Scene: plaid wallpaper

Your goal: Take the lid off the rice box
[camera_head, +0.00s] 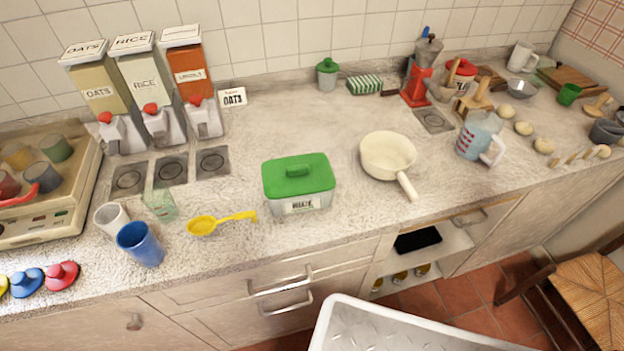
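A clear box (303,204) with a green lid (298,174) stands near the front of the counter, at the middle of the picture. The lid sits on top of the box and has a raised green handle. The box has a white label on its front, too small to read surely. My gripper is not in view, and nothing touches the box.
A yellow scoop (222,222) lies just left of the box. A cream pan (388,157) is to its right, handle toward the front edge. A blue cup (140,244) and labelled dispensers (146,84) stand further left. The counter (290,120) behind the box is clear.

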